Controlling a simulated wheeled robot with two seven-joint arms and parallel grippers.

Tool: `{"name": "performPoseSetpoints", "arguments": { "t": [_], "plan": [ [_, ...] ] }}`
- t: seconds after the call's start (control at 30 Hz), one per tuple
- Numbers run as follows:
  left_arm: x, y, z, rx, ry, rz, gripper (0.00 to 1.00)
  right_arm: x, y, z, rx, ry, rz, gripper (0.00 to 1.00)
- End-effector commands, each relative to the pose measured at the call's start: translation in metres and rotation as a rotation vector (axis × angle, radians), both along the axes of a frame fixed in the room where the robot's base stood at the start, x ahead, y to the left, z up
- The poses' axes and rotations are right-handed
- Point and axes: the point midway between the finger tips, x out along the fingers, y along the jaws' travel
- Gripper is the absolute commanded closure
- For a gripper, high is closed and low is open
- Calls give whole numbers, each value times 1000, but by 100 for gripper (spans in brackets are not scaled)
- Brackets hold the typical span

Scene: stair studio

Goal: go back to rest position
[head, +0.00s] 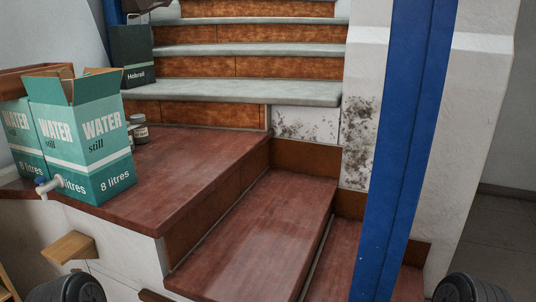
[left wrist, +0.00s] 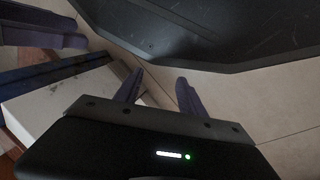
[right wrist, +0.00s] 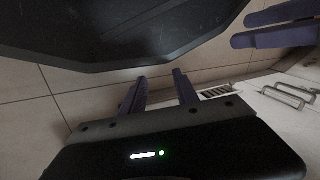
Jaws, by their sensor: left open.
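My left gripper (left wrist: 160,75) shows in the left wrist view with its two dark purple fingers apart. Nothing is between them, and pale tiled floor lies beyond. My right gripper (right wrist: 160,74) shows in the right wrist view, also with a gap between its fingers and nothing held. Neither gripper's fingers show in the head view. Only dark rounded parts, which look like my arms, appear at its bottom left and bottom right corners.
Green and white water cartons (head: 95,135) stand on the red-brown landing (head: 190,165) at left. Stairs (head: 250,92) rise behind. A blue post (head: 400,150) stands at right. A wooden block (head: 70,247) juts from the white wall below the landing. Metal handles (right wrist: 288,96) show in the right wrist view.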

Motion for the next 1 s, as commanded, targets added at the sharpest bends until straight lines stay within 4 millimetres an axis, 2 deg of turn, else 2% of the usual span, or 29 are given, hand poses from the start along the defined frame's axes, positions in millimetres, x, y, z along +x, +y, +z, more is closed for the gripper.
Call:
{"name": "performPoseSetpoints", "arguments": {
  "t": [0.03, 0.27, 0.37, 0.7, 0.83, 1.0],
  "plan": [
    [0, -2, 20, 0, -2, -7, 53, -1, 0, 19, 0, 2, 1, 64],
    [-3, -4, 75, -5, 7, -5, 53, -3, 4, 75, 6, 5, 9, 64],
    [-4, -5, 105, -9, 11, -8, 53, -5, 6, 105, 8, 9, 14, 64],
    [-13, -13, 241, -21, 24, -27, 53, -14, 14, 241, 21, 22, 35, 64],
    [-15, -16, 275, -25, 29, -33, 53, -16, 17, 275, 25, 27, 40, 64],
    [-17, -17, 291, -27, 32, -36, 53, -18, 18, 291, 28, 29, 44, 64]
  ]
}}
